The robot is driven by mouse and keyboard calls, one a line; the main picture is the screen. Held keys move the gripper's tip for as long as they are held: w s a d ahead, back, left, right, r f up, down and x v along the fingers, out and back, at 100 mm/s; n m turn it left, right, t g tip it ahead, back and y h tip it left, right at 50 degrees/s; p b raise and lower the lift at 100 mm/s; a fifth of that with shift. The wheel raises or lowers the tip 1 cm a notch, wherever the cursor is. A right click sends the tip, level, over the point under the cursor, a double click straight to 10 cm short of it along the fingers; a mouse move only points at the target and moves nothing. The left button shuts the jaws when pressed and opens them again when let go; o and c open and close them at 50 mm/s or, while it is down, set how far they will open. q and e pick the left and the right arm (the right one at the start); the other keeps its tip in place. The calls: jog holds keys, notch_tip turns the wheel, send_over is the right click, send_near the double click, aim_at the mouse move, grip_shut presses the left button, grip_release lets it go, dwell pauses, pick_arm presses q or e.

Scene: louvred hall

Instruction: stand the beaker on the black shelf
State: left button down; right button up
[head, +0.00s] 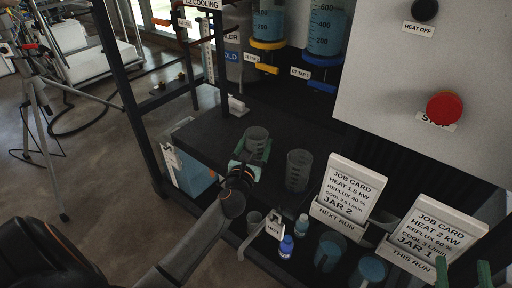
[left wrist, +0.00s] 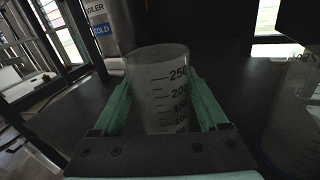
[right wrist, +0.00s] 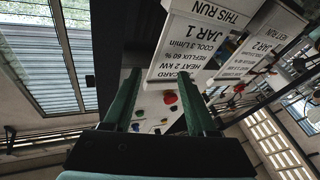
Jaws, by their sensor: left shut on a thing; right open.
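A clear beaker (head: 256,138) with dark graduations is between the green fingers of my left gripper (head: 251,154). In the left wrist view the beaker (left wrist: 158,80) is upright, with marks up to 250, and the left gripper (left wrist: 157,105) is shut on it. The black shelf (head: 205,137) is the dark flat surface around and behind it. I cannot tell whether the beaker's base touches the shelf, as the gripper hides it. My right gripper (head: 463,272) is open and empty at the bottom right; its fingers also show in the right wrist view (right wrist: 157,85).
A second clear beaker (head: 298,170) stands right of the held one. Job cards (head: 352,190) stand at right. A dark post (head: 122,80) rises at left.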

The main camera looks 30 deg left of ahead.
pick_arm(q)
jog(key=shift+f, duration=0.15)
pick_arm(e)
jog(key=shift+s+a+r+n, duration=0.1)
jog(key=shift+s+r+n, duration=0.15)
jog(key=shift+r, duration=0.55)
pick_arm(q)
jog(key=shift+f, duration=0.1)
pick_arm(e)
jog(key=shift+r+t+y, duration=0.2)
jog(key=shift+t+y, duration=0.1)
pick_arm(q)
grip_release()
pick_arm(e)
jog(key=shift+s+r, duration=0.1)
jog(key=shift+r, duration=0.05)
